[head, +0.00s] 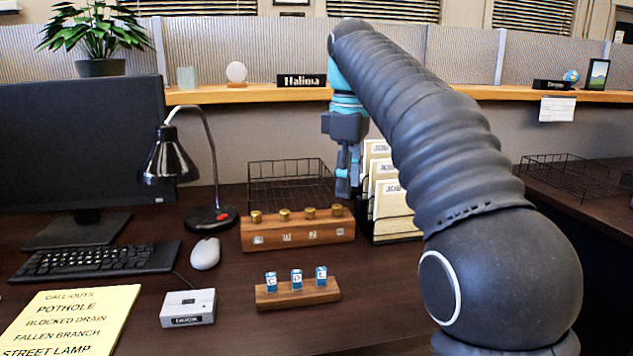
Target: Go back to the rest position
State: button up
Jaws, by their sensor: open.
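My gripper (348,186) hangs pointing down at the end of my raised arm, near the back of the desk. It is open and I see nothing between its fingers. It appears just in front of or beside the folder rack (398,228), in line with the right end of the wooden block with brass knobs (290,236). I cannot tell its exact depth. My arm reaches from the lower right up to the top middle and hides part of the desk and partition behind it.
A small wooden stand (297,294) holds three blue-and-white tags. A desk lamp (171,160), wire tray (289,182), mouse (205,254), small grey box (188,308), keyboard (95,262) and yellow sheet (75,318) occupy the desk. A shelf (245,93) runs behind. The desk's front right is mostly clear.

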jog(key=s+d+f+m+t, duration=0.2)
jog(key=s+d+f+m, duration=0.2)
jog(key=s, duration=0.3)
jog(key=s+d+f+m+t, duration=0.1)
jog(key=s+d+f+m, duration=0.25)
jog(key=s, duration=0.25)
jog(key=s+d+f+m+t, duration=0.2)
jog(key=s+f+m, duration=0.4)
jog(key=s+f, duration=0.6)
notch_tip(320, 180, down, 3)
jog(key=shift+s+d+f, duration=0.2)
jog(key=shift+s+d, duration=0.15)
